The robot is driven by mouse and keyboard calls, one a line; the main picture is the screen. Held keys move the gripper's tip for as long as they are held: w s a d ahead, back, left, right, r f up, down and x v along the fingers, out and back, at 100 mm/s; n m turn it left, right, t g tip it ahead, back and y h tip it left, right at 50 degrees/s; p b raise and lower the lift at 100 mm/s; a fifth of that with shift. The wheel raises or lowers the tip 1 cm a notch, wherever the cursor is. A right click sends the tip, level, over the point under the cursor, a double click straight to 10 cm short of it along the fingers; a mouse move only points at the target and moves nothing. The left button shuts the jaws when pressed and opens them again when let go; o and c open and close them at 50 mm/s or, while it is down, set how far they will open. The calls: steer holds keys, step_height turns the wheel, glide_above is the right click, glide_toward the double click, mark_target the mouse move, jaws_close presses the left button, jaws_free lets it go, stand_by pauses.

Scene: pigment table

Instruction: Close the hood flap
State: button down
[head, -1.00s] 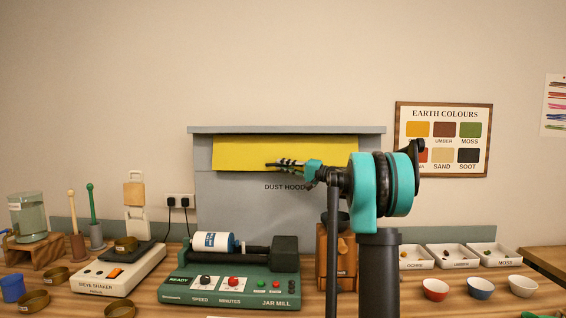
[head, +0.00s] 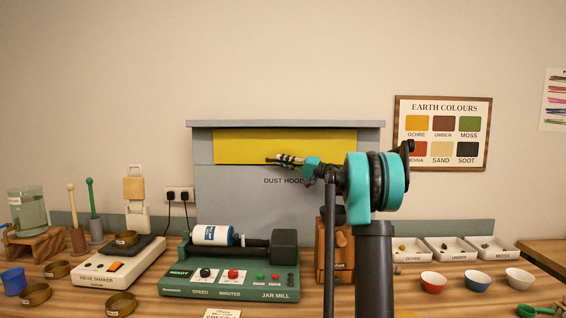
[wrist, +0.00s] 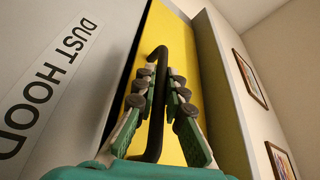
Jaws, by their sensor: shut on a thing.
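The grey dust hood (head: 240,200) stands against the wall, with its yellow flap (head: 235,146) below the top board. In the wrist view the flap (wrist: 172,75) fills the middle, beside the grey panel labelled DUST HOOD. A black bar handle (wrist: 156,100) runs along the flap. My gripper (head: 280,160) reaches the lower part of the flap from the right. In the wrist view my gripper (wrist: 158,90) has its fingers on both sides of the handle, shut on it. How far the flap stands out from the hood is hard to tell.
The green jar mill (head: 230,285) stands in front of the hood, with the sieve shaker (head: 118,262) to its left. White trays (head: 450,250) and small bowls (head: 433,282) stand at the right.

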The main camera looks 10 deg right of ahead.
steer(key=c, duration=1.9)
jaws_free()
steer(key=shift+w, duration=0.2)
steer(key=shift+o, duration=0.2)
steer(key=shift+s+d, duration=0.1)
steer(key=shift+d, duration=0.05)
steer(key=v, duration=1.1)
steer(key=shift+s+d, duration=0.25)
steer(key=shift+d, duration=0.05)
steer(key=shift+s+f, duration=0.1)
